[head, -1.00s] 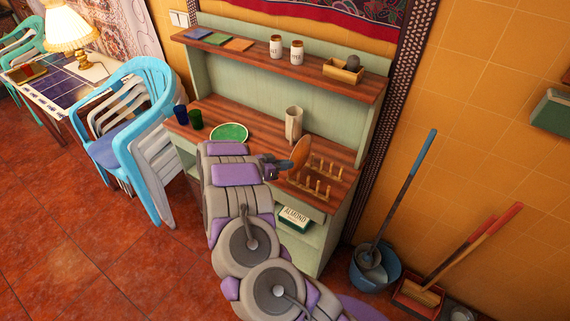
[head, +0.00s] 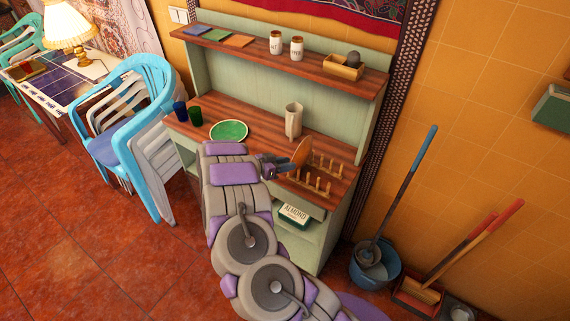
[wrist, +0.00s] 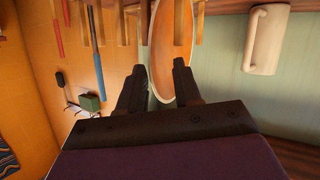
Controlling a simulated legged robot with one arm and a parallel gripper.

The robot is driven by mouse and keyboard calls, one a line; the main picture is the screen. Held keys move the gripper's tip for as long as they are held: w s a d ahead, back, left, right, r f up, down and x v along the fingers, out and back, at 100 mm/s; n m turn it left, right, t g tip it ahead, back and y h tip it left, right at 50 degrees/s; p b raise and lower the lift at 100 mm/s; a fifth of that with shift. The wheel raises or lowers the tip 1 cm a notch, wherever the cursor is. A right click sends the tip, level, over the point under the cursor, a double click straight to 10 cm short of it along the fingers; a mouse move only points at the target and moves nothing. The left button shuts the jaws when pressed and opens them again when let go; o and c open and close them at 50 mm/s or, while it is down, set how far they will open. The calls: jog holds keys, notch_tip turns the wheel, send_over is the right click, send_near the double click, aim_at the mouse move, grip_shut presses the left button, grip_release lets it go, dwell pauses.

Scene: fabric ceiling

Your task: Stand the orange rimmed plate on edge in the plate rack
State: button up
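The orange rimmed plate (head: 301,152) is on edge at the wooden rack (head: 318,187), at the counter's right end. In the wrist view the plate (wrist: 170,45) stands among the rack's pegs (wrist: 125,25), its face turned toward the right. My gripper (head: 284,166) is at the plate's left side in the head view. In the wrist view my gripper (wrist: 161,68) has its two fingers apart, one on each side of the plate's near edge, with a gap visible. The plate's lowest edge in the rack is hidden in the head view.
A cream jug (head: 293,121) stands behind the plate. A green plate (head: 229,131) lies flat on the counter, with blue and green cups (head: 195,116) farther left. A shelf (head: 310,62) overhangs the counter at the back.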

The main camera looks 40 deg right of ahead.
jog(key=p+v, duration=0.1)
jog(key=v, duration=1.6)
jog(key=shift+a, duration=0.25)
jog(key=shift+w+r, duration=0.1)
